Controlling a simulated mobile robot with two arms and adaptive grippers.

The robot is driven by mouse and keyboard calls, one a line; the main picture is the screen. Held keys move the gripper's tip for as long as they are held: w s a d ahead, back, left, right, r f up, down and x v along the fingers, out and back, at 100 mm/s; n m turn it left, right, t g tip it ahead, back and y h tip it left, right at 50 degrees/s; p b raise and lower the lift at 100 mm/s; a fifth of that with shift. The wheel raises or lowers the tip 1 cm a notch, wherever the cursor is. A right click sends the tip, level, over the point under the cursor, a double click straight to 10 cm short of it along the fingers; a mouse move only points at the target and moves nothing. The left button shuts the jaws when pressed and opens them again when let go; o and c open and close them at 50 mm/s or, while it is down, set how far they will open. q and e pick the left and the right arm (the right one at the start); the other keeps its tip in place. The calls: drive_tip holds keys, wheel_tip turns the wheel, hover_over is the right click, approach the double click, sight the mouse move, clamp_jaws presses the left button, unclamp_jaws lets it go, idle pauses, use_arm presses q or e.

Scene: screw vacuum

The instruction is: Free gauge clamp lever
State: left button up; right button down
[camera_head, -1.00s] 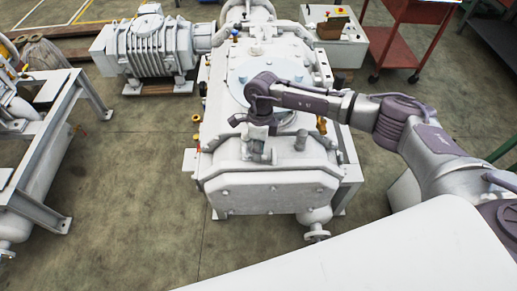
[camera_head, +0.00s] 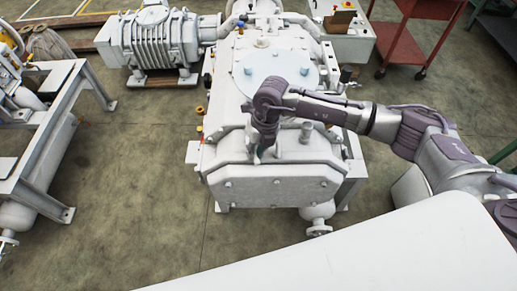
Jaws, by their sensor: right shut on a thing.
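The large white screw vacuum pump (camera_head: 265,190) stands in the middle of the head view. My right arm reaches in from the right over its top. My right gripper (camera_head: 263,148) points down at the upper front edge of the pump, left of a short upright grey stub (camera_head: 307,131). It is shut on a small part there, which I take to be the gauge clamp lever. The wrist and fingers hide most of this part, so its shape and angle cannot be made out. My left gripper is not in view.
A ribbed white blower (camera_head: 155,45) stands behind on the left. A white steel frame (camera_head: 45,140) stands at the left. A red cart (camera_head: 405,45) and a white control box (camera_head: 340,28) are at the back right. Open concrete floor (camera_head: 130,200) lies left of the pump.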

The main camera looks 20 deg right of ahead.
drive_tip(key=shift+a+m+t, duration=0.2)
drive_tip(key=shift+a+m, duration=0.15)
drive_tip(key=shift+m, duration=0.7)
drive_tip(key=shift+a+m+t, duration=0.2)
drive_tip(key=shift+a+m, duration=0.1)
drive_tip(key=shift+m, duration=0.75)
drive_tip(key=shift+w+r, duration=0.1)
drive_tip(key=c, duration=1.1)
unclamp_jaws()
drive_tip(key=r, duration=0.4)
drive_tip(key=d+r, duration=0.1)
drive_tip(key=r, duration=0.2)
drive_tip(key=d+r, duration=0.1)
drive_tip(key=r, duration=0.3)
drive_tip(key=shift+s+d+r, duration=0.1)
drive_tip(key=shift+s+r, duration=0.25)
drive_tip(key=shift+s, duration=0.05)
